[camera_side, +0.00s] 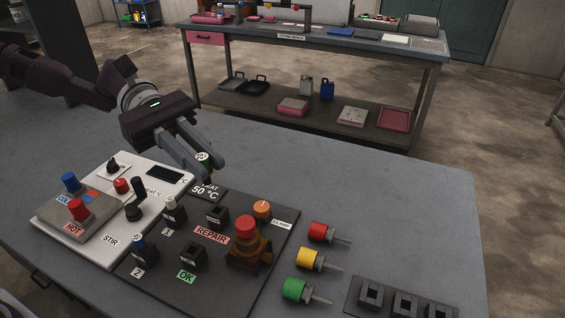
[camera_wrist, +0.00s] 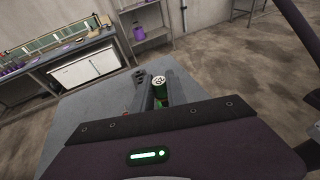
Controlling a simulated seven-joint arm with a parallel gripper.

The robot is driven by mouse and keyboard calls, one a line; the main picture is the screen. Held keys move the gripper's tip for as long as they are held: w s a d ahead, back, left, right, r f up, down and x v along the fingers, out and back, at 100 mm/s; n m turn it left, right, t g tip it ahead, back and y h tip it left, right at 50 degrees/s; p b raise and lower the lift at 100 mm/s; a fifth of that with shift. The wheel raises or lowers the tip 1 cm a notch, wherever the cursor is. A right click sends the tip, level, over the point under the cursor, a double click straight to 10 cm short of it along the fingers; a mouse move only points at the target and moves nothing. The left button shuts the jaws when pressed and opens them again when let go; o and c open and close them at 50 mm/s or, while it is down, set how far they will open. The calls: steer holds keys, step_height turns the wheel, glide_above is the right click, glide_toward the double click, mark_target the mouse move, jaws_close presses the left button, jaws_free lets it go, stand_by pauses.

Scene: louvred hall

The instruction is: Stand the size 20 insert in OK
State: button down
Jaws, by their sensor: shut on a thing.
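My gripper (camera_side: 212,170) is above the far edge of the dark board, shut on a small insert (camera_side: 203,156). The insert has a pale top with dark markings; its size number is not readable. In the wrist view the insert (camera_wrist: 159,80) is between the fingers, pale top up, with green below it; the fingers hide most of its body. The OK holder (camera_side: 193,254) is a black square socket beside a green OK label (camera_side: 187,277), nearer the camera than my gripper and apart from it. It appears empty.
The REPAIR holder (camera_side: 217,214) stands behind the OK one. Holder 1 (camera_side: 173,212) and holder 2 (camera_side: 146,254) are to the left, with something in each. A brown valve with a red knob (camera_side: 246,240) stands right of OK.

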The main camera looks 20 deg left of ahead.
steer(key=s+a+r+g, duration=0.1)
steer(key=s+a, duration=0.3)
steer(key=a, duration=0.1)
glide_above(194, 256)
steer(key=w+a, duration=0.1)
steer(key=a, duration=0.1)
step_height(194, 256, down, 10)
steer(key=shift+m, duration=0.4)
steer(key=shift+d+f, duration=0.2)
steer(key=shift+f, duration=3.25)
steer(key=shift+w, duration=0.1)
steer(key=shift+f, duration=0.9)
steer(key=c, duration=1.3)
jaws_free()
steer(key=shift+o, duration=0.2)
